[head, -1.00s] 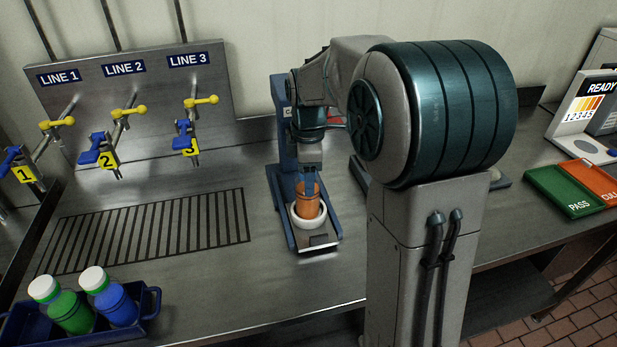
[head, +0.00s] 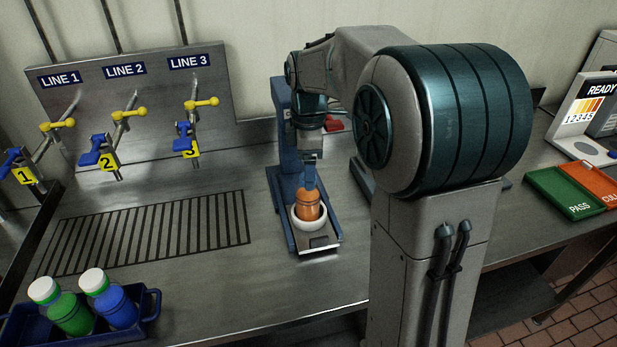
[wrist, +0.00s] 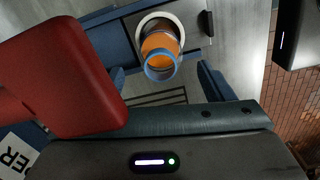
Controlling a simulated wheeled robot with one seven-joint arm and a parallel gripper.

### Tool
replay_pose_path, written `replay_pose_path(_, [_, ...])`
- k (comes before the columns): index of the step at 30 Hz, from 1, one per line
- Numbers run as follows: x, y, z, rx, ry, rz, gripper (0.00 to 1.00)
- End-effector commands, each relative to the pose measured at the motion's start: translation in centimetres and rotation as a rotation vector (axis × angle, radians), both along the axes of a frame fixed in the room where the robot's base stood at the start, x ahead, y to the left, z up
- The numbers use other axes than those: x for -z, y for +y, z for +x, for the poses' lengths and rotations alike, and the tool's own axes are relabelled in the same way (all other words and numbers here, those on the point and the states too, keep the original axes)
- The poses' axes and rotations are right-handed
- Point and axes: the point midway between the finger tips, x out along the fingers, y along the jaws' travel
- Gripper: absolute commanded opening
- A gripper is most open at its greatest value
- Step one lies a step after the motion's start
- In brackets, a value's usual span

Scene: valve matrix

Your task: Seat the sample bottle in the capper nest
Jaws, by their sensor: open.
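The sample bottle (head: 308,206) is orange-brown and stands in the white ring of the capper nest (head: 307,224). It looks close to upright, and its lower part is hidden by the ring. In the wrist view the bottle (wrist: 160,50) shows a blue rim and sits inside the white ring (wrist: 143,22). My gripper (head: 309,178) is just above and behind the bottle in the head view. In the wrist view its two blue fingers (wrist: 163,80) are apart, with the bottle beyond and between them, not gripped.
The blue capper frame (head: 284,130) stands behind the nest. Its red part (wrist: 75,75) fills the left of the wrist view, close to my gripper. A blue crate (head: 150,305) with green and blue bottles is at front left. Green and orange trays (head: 565,192) are at right.

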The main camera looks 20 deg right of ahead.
Motion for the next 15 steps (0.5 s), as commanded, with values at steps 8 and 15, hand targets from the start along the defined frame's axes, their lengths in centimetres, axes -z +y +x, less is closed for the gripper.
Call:
replay_pose_path(8, [-5.7,0.0,0.1,0.001,-0.003,0.000,0.74])
replay_pose_path(15, [-7.6,0.0,0.0,0.001,0.000,0.000,0.74])
